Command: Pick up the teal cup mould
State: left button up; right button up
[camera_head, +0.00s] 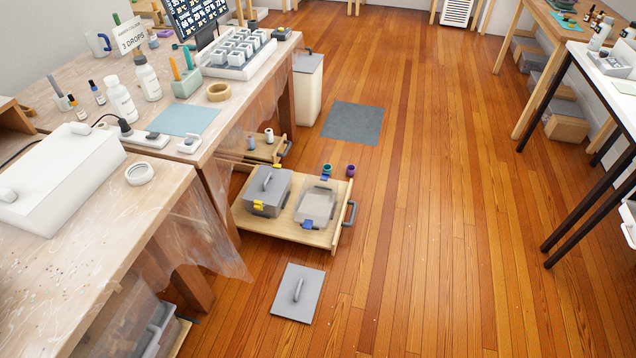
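Neither of my grippers is in view.
The drawer also holds a lidded grey box (268,192) and an open box (318,208). A grey lid (298,292) lies on the floor in front. The left bench (75,270) is crowded, with a clear sheet hanging over its edge. The wooden floor (430,220) to the right is clear.

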aim_at(327, 168)
jog(key=i+l+z, duration=0.1)
jog(key=i, duration=0.3)
jog(key=i+l, duration=0.15)
jog(key=i, duration=0.25)
jog(key=l+z, duration=0.15)
jog(key=z, duration=0.25)
jog(key=i+l, duration=0.3)
jog(key=l, duration=0.2)
jog(key=i+l+z, duration=0.1)
jog(key=i+l, duration=0.15)
jog(key=l, duration=0.2)
jog(key=i+l, duration=0.35)
jog(key=k+l, duration=0.05)
jog(key=l, duration=0.05)
